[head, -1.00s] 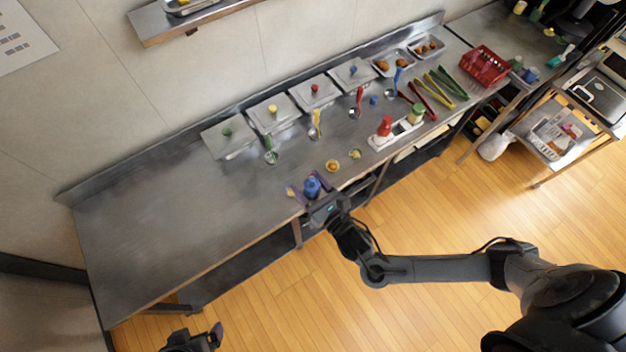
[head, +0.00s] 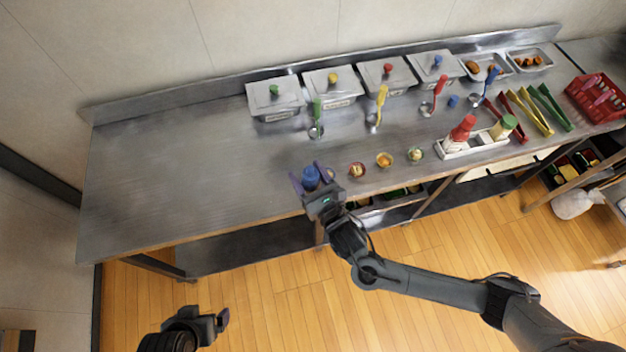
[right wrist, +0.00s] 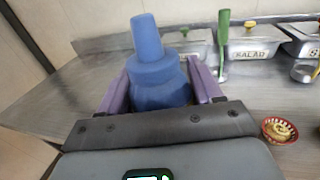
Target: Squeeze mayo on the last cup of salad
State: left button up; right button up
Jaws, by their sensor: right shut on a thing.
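My right gripper (head: 311,186) is shut on a blue squeeze bottle (head: 311,175) near the table's front edge. In the right wrist view the blue bottle (right wrist: 160,75) stands between the purple fingers, nozzle up. Small cups of food stand to its right: a red-rimmed cup (head: 357,169), a yellow one (head: 384,159) and a pale green one (head: 415,154). Another small cup (head: 331,172) is partly hidden beside the gripper. The red cup with creamy yellow topping (right wrist: 280,130) shows right of the gripper in the wrist view. My left gripper (head: 222,320) is low, away from the table; its opening is unclear.
Lidded steel containers (head: 275,97) line the back, with coloured-handled ladles (head: 317,118) before them. A white caddy (head: 480,145) holds a red bottle (head: 463,130) and a green-topped one. Tongs (head: 530,110) and a red basket (head: 597,97) lie farther right. The table's left half is clear.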

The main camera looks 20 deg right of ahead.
jog(key=shift+r+m+g, duration=0.1)
jog(key=shift+m+g, duration=0.6)
jog(key=shift+m, duration=0.4)
jog(key=shift+s+a+r+m+g+p, duration=0.15)
jog(key=shift+m+g+p, duration=0.2)
jog(key=shift+m+g, duration=0.5)
jog(key=m+g+y+p, duration=0.1)
jog(key=m+p, duration=0.1)
jog(key=p, duration=0.1)
jog(key=m+g+y+p, duration=0.1)
jog(key=m+g+p, duration=0.1)
jog(key=p, duration=0.2)
jog(key=m+g+p, duration=0.1)
jog(key=m+p, duration=0.1)
jog(key=p, duration=0.1)
jog(key=shift+s+a+r+y, duration=0.3)
jog(key=shift+a+r+y, duration=0.05)
jog(key=shift+r+y, duration=0.05)
jog(key=shift+w+d+f+m+g+y+p, duration=0.5)
jog(key=shift+w+d+m+g+p, duration=0.1)
jog(key=shift+m+g+p, duration=0.2)
jog(key=w+d+f+m+g+y+b, duration=0.3)
jog(key=f+m+y+b, duration=0.2)
jog(key=b, duration=0.5)
jog(key=shift+w+d+f+m+g+y, duration=0.2)
jog(key=shift+f+m+g+y, duration=0.15)
jog(key=shift+f+m, duration=0.4)
jog(key=shift+b, duration=0.35)
jog(key=shift+s+r, duration=0.1)
